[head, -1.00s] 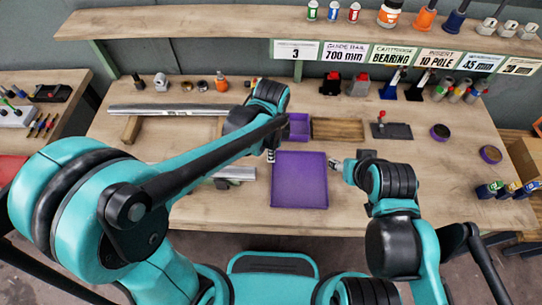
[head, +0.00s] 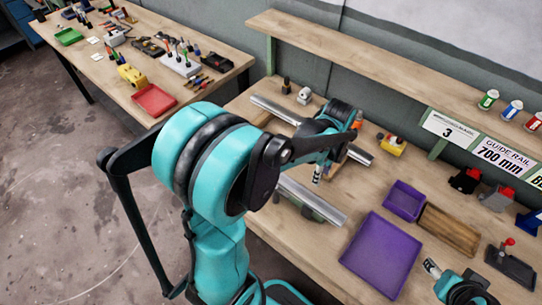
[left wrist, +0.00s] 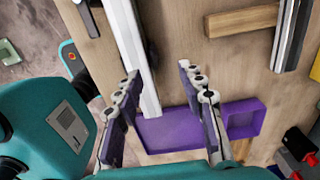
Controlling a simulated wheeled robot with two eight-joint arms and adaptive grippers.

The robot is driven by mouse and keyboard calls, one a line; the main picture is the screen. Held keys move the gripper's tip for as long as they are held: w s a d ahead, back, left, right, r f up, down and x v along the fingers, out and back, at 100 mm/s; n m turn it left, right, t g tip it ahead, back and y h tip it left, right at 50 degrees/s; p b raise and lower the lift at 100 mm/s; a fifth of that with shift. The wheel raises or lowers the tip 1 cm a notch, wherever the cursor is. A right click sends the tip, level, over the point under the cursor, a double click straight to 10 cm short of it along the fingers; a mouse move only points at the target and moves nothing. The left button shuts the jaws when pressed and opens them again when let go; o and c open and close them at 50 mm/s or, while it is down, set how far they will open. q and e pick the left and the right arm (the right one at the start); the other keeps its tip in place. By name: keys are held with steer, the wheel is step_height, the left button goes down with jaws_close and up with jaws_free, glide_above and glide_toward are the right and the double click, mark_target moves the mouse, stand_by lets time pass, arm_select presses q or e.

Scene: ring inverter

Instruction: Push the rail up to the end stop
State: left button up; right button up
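A silver rail (head: 318,203) lies on the near part of the bench, left of the purple tray (head: 378,258), partly hidden by my left arm. In the left wrist view the rail (left wrist: 134,55) runs down to beside the tray. My left gripper (head: 317,174) is above the bench between this rail and a second one further back. Its two fingers (left wrist: 162,107) are spread apart with nothing gripped between them; the rail's end shows beyond them. My right gripper (head: 432,267) is at the tray's right side, its fingers too small to read. I cannot make out the end stop.
A second silver rail (head: 275,110) lies at the back of the bench, with a wooden block (left wrist: 240,20) beside it. A small purple bin (head: 404,200) and a wooden block-like piece (head: 448,230) lie right of my left gripper. A shelf with labels runs behind.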

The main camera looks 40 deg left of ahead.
arm_select(q)
steer(key=s+a, duration=0.1)
steer(key=a, duration=0.4)
steer(key=s+a, duration=0.2)
steer(key=a, duration=0.4)
steer(key=s+a+f, duration=0.1)
steer(key=a, duration=0.5)
steer(key=shift+s+a+b, duration=0.2)
steer(key=shift+s+b, duration=0.05)
steer(key=shift+b, duration=0.1)
step_height(320, 180, down, 8)
steer(key=b, duration=0.3)
steer(key=shift+r, duration=0.1)
steer(key=shift+c, duration=0.3)
jaws_close()
steer(key=shift+o, duration=2.4)
jaws_free()
steer(key=shift+r, duration=0.1)
